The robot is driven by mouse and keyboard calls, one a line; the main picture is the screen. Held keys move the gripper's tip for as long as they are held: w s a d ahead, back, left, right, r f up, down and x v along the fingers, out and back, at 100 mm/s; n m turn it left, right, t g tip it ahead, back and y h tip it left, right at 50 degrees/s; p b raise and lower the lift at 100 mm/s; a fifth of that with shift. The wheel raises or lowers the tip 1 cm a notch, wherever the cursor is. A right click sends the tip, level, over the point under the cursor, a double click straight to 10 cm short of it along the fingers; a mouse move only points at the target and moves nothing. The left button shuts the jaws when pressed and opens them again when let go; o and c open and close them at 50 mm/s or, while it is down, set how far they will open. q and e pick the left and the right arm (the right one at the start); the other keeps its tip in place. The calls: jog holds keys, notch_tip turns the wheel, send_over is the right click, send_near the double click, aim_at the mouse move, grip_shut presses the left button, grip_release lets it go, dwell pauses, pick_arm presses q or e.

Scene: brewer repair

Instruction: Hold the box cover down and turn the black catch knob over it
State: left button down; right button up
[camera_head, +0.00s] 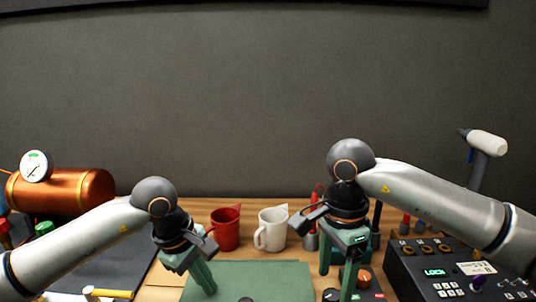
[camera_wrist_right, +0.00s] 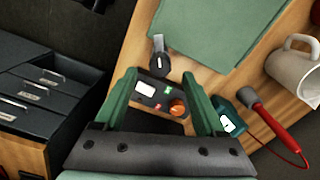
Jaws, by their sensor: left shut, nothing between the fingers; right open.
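A flat green panel (camera_head: 275,272) lies on the bench at the bottom centre; I cannot tell whether it is the box cover or a mat. A dark round piece (camera_head: 246,299) shows on it at the picture's lower edge. My left gripper (camera_head: 212,291) is shut and empty, fingers pointing down at the panel's left part; contact is unclear. My right gripper (camera_head: 337,284) is open and points down right of the panel. In the right wrist view, a black knob-like piece with a grey arm (camera_wrist_right: 158,62) lies just beyond the fingertips (camera_wrist_right: 160,76), beside the panel (camera_wrist_right: 215,30).
A small box with an orange knob (camera_wrist_right: 178,108) shows between the right fingers. A red mug (camera_head: 226,230) and white mug (camera_head: 271,230) stand behind the panel. A copper tank (camera_head: 70,190) is left, a black control unit (camera_head: 420,265) right. Drawers (camera_wrist_right: 45,85) show in the wrist view.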

aim_at(333, 294)
jog(key=shift+n, duration=1)
jog(key=shift+f, duration=0.1)
jog(key=shift+f, duration=1.55)
jog(key=shift+c, duration=0.2)
grip_shut()
jog(key=m, duration=0.7)
jog(key=shift+o, duration=0.2)
grip_release()
